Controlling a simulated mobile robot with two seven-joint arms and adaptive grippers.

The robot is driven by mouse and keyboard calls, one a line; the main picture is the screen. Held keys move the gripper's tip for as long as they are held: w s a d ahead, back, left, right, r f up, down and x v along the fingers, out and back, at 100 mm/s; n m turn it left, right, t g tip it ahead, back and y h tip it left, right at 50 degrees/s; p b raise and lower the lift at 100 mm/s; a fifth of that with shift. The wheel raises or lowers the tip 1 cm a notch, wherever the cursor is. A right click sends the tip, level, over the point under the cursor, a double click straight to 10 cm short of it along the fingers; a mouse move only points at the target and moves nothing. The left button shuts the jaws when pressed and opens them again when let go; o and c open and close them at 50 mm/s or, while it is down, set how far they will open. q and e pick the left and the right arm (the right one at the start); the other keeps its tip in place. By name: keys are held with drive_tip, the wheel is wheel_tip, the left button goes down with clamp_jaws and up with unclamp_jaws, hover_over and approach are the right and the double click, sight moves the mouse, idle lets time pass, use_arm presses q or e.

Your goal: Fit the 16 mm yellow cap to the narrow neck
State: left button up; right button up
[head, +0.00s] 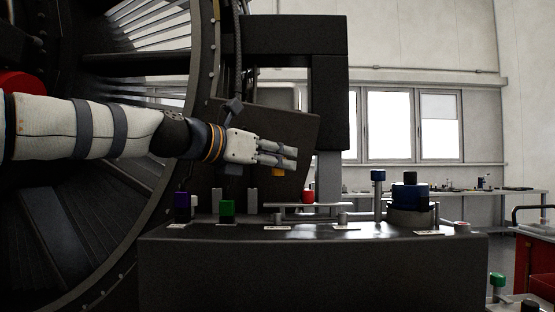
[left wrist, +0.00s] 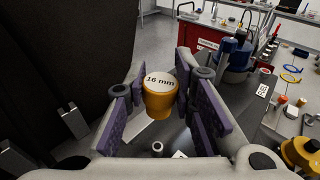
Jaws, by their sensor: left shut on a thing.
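The yellow cap (left wrist: 158,102) has a pale top marked "16 mm". It sits between the purple pads of my left gripper (left wrist: 160,100), which is shut on it. In the head view my left gripper (head: 292,155) is above the dark bench block, and a bit of the yellow cap (head: 279,172) shows under its fingers. The cap is clear of the block's top. Small grey stubs stand on the block, one (head: 341,215) near its middle; I cannot tell which is the narrow neck. My right gripper is in neither view.
The dark block (head: 300,265) carries a purple cap (head: 182,202), a green cap (head: 227,208), a red cap (head: 308,197), a tall blue-topped post (head: 378,185) and a wide blue cap (head: 410,191). The large engine casing (head: 200,100) stands close on the left. A red cabinet (head: 535,262) is at right.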

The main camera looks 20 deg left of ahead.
use_arm(q)
drive_tip(key=shift+n, duration=0.3)
drive_tip(key=shift+a+f, duration=0.1)
drive_tip(key=shift+f, duration=2.5)
drive_tip(key=shift+f, duration=1.6)
